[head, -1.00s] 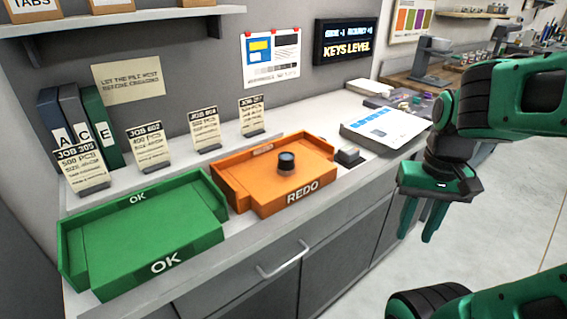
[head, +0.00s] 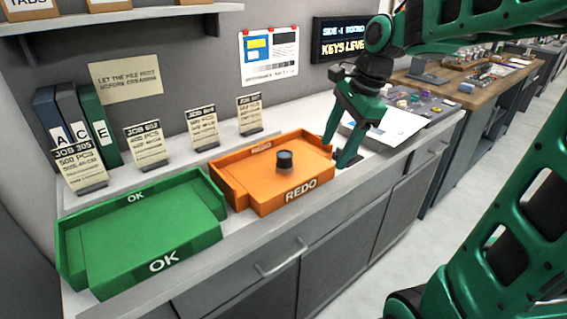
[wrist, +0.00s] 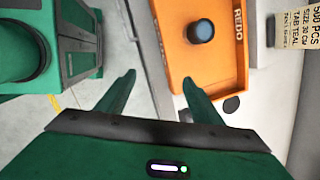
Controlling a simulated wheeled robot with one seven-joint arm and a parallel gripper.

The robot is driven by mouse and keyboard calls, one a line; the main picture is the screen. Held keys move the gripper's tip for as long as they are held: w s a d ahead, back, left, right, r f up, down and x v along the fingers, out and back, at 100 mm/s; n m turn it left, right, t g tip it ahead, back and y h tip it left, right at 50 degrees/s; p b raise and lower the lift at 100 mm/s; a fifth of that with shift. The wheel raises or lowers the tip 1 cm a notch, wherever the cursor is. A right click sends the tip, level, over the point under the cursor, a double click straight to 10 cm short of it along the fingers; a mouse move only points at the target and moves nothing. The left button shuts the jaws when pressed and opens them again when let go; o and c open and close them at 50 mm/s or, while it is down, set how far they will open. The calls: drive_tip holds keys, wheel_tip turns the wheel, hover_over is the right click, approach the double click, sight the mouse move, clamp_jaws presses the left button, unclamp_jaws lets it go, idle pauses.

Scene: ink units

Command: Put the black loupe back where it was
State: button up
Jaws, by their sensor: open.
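The black loupe (head: 284,161), a short dark cylinder with a bluish top, stands upright in the orange REDO tray (head: 262,207). The wrist view also shows the loupe (wrist: 200,32) inside the tray (wrist: 172,62), near its REDO lettering. My gripper (head: 334,154) is open and empty, above the counter just right of the tray. In the wrist view its fingertips (wrist: 159,80) are apart with nothing between them, and the loupe lies beyond the right finger.
A green OK tray (head: 150,225) stands left of the orange one. Job cards (head: 203,128) stand behind the trays. A white printed stack (head: 400,125) lies right of my gripper. A small dark object (wrist: 231,104) sits beside the orange tray. Shelf (head: 130,17) overhead.

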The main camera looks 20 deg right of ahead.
sight(285, 154)
drive_tip(key=w+a+r+m+y, duration=0.1)
drive_tip(key=w+a+r+m, duration=0.2)
drive_tip(key=w+a+m, duration=0.35)
drive_tip(key=shift+n, duration=0.35)
drive_tip(key=x, duration=0.7)
drive_tip(key=w+x, duration=0.1)
drive_tip(key=x, duration=0.2)
drive_tip(key=shift+f, duration=0.25)
drive_tip(key=c, duration=1.2)
drive_tip(key=shift+r, duration=0.1)
drive_tip(key=shift+c, duration=0.2)
